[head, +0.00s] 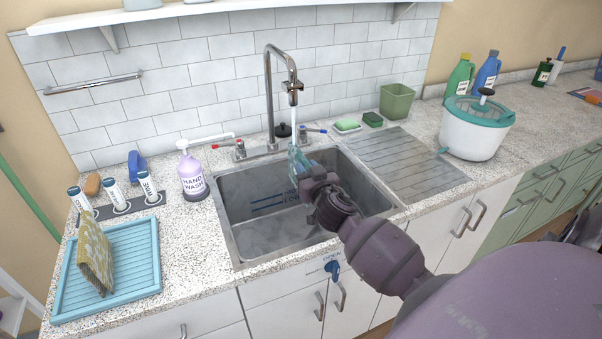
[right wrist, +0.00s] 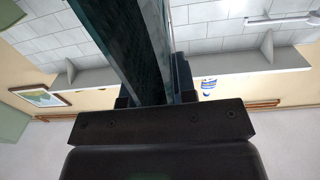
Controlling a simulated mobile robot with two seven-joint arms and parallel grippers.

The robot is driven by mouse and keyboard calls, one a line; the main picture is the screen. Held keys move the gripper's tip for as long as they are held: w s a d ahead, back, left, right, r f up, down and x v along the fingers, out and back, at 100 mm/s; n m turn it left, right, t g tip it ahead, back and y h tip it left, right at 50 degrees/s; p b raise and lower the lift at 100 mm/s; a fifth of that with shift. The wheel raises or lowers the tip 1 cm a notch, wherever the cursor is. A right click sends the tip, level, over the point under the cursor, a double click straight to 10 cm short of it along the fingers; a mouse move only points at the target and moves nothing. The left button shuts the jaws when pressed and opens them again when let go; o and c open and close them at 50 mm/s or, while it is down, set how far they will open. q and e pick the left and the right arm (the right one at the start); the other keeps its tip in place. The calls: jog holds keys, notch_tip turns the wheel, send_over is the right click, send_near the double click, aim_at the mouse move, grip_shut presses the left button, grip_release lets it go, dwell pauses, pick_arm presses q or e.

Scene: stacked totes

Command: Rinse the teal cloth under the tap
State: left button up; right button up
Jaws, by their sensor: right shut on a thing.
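The teal cloth (head: 297,160) hangs over the sink, below the tap (head: 292,88). A thin stream of water runs down from the spout and meets the cloth's top. My right gripper (head: 304,178) is shut on the cloth; my wrist and forearm hide part of it. In the right wrist view the cloth (right wrist: 120,42) stands between the fingers as a dark teal sheet and blocks much of the view. The steel sink (head: 233,215) lies under the gripper, with no standing water that I can make out. My left gripper is not in view.
A hand wash bottle (head: 191,172) stands left of the sink. A blue ridged tray (head: 140,270) holds a patterned cloth (head: 95,256). A ribbed drainer (head: 405,163), a green tub (head: 397,102) and a white spinner with a teal lid (head: 472,135) are on the right.

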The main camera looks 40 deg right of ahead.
dwell(0.4)
jog(key=shift+s+d, duration=0.3)
jog(key=shift+s, duration=0.15)
jog(key=shift+w+a, duration=0.15)
jog(key=shift+w+a, duration=0.2)
jog(key=shift+w, duration=0.15)
dwell(0.3)
jog(key=s+a, duration=0.4)
jog(key=a, duration=0.2)
jog(key=shift+a+p, duration=0.3)
jog(key=shift+a, duration=0.1)
dwell(0.4)
